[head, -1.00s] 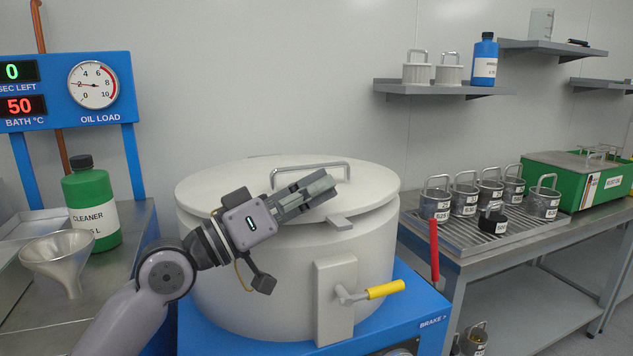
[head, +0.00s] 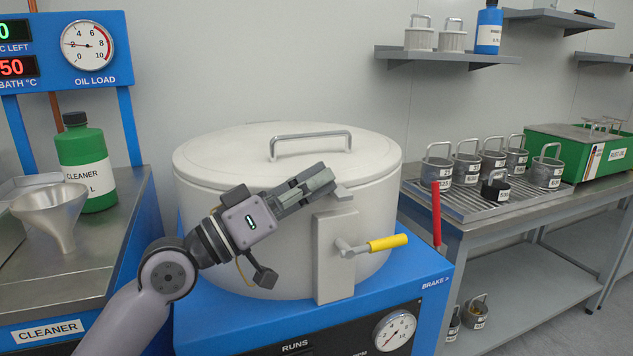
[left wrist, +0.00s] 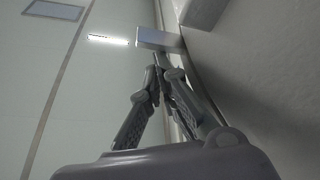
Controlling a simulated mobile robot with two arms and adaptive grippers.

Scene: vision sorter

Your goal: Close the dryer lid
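The round white dryer lid (head: 225,150) lies level on the white dryer drum (head: 375,225), with a thin seam between them. A metal bar handle (head: 310,136) spans its top. A small grey tab (head: 343,193) juts from the lid's front edge; it also shows in the left wrist view (left wrist: 158,40). My left gripper (head: 328,179) is in front of the lid's rim, its fingertips close to the tab. Its fingers meet at the tips in the left wrist view (left wrist: 160,70), with nothing between them. Whether they touch the tab I cannot tell. My right gripper is not in view.
A yellow-handled lever (head: 387,243) sticks out from the drum's front, below my gripper. A red lever (head: 436,215) stands at the right. A funnel (head: 50,210) and green cleaner bottle (head: 88,165) stand on the left bench. Small baskets (head: 467,165) stand on the right rack.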

